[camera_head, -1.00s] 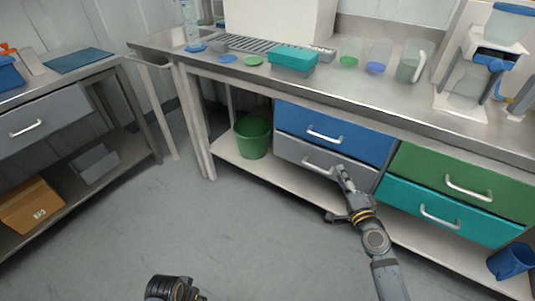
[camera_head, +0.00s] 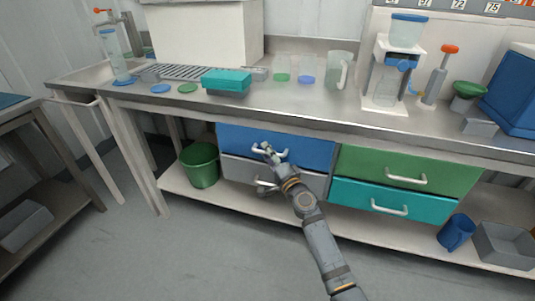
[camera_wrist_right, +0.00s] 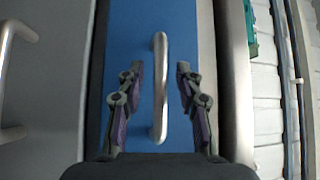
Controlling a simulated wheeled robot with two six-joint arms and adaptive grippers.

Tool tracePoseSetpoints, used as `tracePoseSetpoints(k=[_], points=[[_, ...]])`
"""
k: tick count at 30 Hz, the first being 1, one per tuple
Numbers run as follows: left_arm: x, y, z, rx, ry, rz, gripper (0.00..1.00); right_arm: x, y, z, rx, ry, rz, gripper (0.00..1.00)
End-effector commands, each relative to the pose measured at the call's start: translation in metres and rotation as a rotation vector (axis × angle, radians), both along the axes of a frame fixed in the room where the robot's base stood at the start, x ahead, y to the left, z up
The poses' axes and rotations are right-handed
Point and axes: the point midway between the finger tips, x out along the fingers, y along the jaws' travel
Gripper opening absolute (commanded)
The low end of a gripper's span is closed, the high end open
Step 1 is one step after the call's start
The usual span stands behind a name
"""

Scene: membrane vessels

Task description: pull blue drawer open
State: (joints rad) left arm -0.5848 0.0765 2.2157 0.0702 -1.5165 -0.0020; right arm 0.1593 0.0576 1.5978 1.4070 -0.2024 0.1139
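The blue drawer (camera_head: 305,148) sits at the upper left of the drawer block under the bench, and its front looks flush with the block. It also shows in the right wrist view (camera_wrist_right: 148,25). Its pale bar handle (camera_wrist_right: 160,88) stands between the two fingers of my right gripper (camera_wrist_right: 160,90). The fingers are open, with a gap on both sides of the handle. In the head view my right gripper (camera_head: 268,154) is at the blue drawer's handle and covers part of it. My left gripper is not in view.
A grey drawer (camera_head: 240,172) lies directly below the blue one. A green drawer (camera_head: 405,172) and a teal drawer (camera_head: 390,200) are to the right. A green bin (camera_head: 200,166) stands left of the drawers. The floor in front is clear.

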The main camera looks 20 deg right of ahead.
Motion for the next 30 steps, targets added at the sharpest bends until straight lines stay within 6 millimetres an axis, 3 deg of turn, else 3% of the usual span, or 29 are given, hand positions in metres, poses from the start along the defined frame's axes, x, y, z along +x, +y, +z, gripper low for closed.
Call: tracePoseSetpoints(k=[8,16,30], points=[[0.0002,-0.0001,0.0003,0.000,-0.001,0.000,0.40,0.0016,0.0004,0.0003,0.000,0.000,0.000,0.34],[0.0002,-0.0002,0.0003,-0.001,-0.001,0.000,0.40,0.0013,0.0004,0.0002,0.000,0.000,0.000,0.00],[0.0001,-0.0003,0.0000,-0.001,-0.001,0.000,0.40,0.0012,0.0003,-0.0004,0.000,0.001,0.000,0.00]])
